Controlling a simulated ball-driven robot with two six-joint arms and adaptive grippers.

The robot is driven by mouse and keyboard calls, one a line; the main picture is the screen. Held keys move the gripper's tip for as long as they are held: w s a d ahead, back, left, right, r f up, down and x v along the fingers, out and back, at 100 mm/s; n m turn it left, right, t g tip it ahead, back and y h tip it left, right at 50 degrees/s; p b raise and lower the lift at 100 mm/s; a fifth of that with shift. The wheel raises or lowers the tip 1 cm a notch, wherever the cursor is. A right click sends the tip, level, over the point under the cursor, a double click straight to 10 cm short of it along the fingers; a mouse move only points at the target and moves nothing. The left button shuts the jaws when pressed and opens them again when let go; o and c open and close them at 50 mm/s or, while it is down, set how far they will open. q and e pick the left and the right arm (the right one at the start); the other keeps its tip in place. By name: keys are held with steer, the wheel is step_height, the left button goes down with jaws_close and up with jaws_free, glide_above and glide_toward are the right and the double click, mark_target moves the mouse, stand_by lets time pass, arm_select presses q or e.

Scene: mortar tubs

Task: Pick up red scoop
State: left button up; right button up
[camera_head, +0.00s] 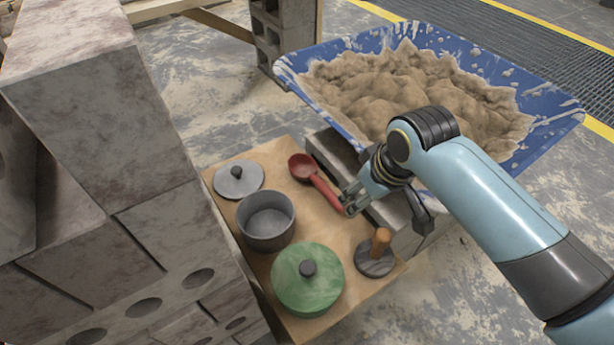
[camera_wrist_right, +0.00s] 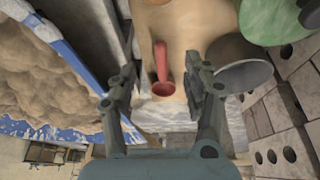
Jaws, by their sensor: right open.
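The red scoop (camera_head: 315,181) lies on the wooden board, its bowl toward the back left and its handle slanting down to the right. My right gripper (camera_head: 349,202) is at the handle end in the head view, with its fingers apart. In the right wrist view the scoop (camera_wrist_right: 161,66) shows between the two open fingers of the right gripper (camera_wrist_right: 160,84), its bowl nearest the camera. I cannot tell whether a finger touches it. My left gripper is not in view.
The board (camera_head: 343,240) also holds a grey pot (camera_head: 266,221), a grey lid (camera_head: 238,180), a green lidded pot (camera_head: 307,280) and a wooden-handled disc (camera_head: 376,254). A blue tub (camera_head: 548,100) of mortar stands behind; concrete blocks (camera_head: 120,130) rise at left.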

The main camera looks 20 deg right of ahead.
glide_toward(328, 190)
steer(key=shift+s+f+t, duration=0.15)
steer(key=shift+f+t, duration=0.15)
steer(key=shift+f, duration=0.05)
steer(key=b+x, duration=0.2)
steer(key=x, duration=0.3)
steer(key=shift+a+b, duration=0.1)
steer(key=shift+b, duration=0.2)
steer(key=shift+w+f+b, duration=0.3)
steer(key=shift+w+f, duration=0.1)
steer(key=shift+f, duration=0.1)
steer(key=b+x, duration=0.2)
steer(key=shift+f, duration=0.4)
steer(key=shift+b+x, duration=0.45)
steer(key=shift+x, duration=0.45)
steer(key=shift+w, duration=0.2)
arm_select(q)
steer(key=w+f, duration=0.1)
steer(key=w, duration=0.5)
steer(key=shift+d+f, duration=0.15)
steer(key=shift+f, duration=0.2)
arm_select(e)
jaws_close()
